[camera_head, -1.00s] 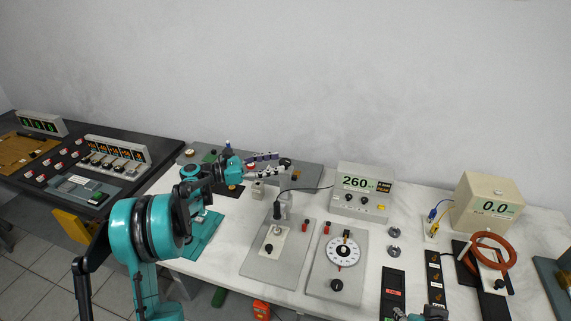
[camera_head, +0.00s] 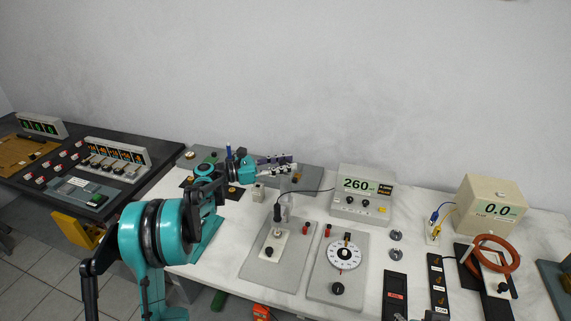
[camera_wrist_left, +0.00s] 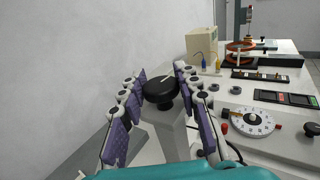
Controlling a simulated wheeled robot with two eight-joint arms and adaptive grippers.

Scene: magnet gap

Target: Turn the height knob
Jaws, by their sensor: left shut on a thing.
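The black round knob (camera_wrist_left: 160,88) with a white line on its top sits between the fingers of my left gripper (camera_wrist_left: 158,86) in the left wrist view. I take it to be the height knob. The left gripper is shut on it, with purple-padded fingers at both sides. In the head view the left gripper (camera_head: 278,163) is at the back of the white table, over the grey plate, and its fingers hide the knob.
A grey box reading 260 (camera_head: 363,190) stands right of the left gripper. In front are a probe stand (camera_head: 283,208) with a cable and a plate with a white dial (camera_head: 344,253). A beige box reading 0.0 (camera_head: 490,205) is farther right. The wall is close behind.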

